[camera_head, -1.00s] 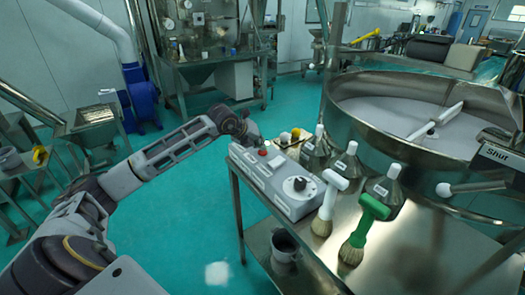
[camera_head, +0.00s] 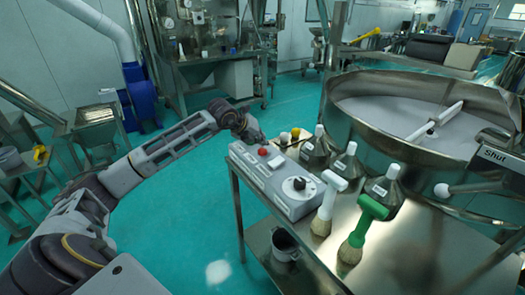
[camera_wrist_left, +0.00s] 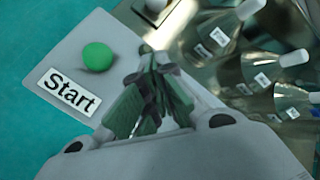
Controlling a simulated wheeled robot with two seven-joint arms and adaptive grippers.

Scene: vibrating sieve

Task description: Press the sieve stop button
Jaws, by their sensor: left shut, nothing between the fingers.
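The sieve's grey control box (camera_head: 279,196) stands at the corner of a steel table. On it are a red button (camera_head: 263,151) and a black dial (camera_head: 299,184). In the left wrist view, a green button (camera_wrist_left: 97,56) sits beside a label reading "Start" (camera_wrist_left: 69,91). My left gripper (camera_head: 257,139) is shut and empty, just behind and above the red button in the head view; I cannot tell whether it touches the box. In the left wrist view its fingers (camera_wrist_left: 154,62) point right of the green button. The red button does not show there. My right gripper is not in view.
Several steel flasks with white stoppers (camera_head: 316,152) stand right of the box. A white-handled brush (camera_head: 326,203) and a green-handled brush (camera_head: 362,230) are close by. The large round sieve (camera_head: 390,137) is behind them. A bucket (camera_head: 285,246) is on the lower shelf.

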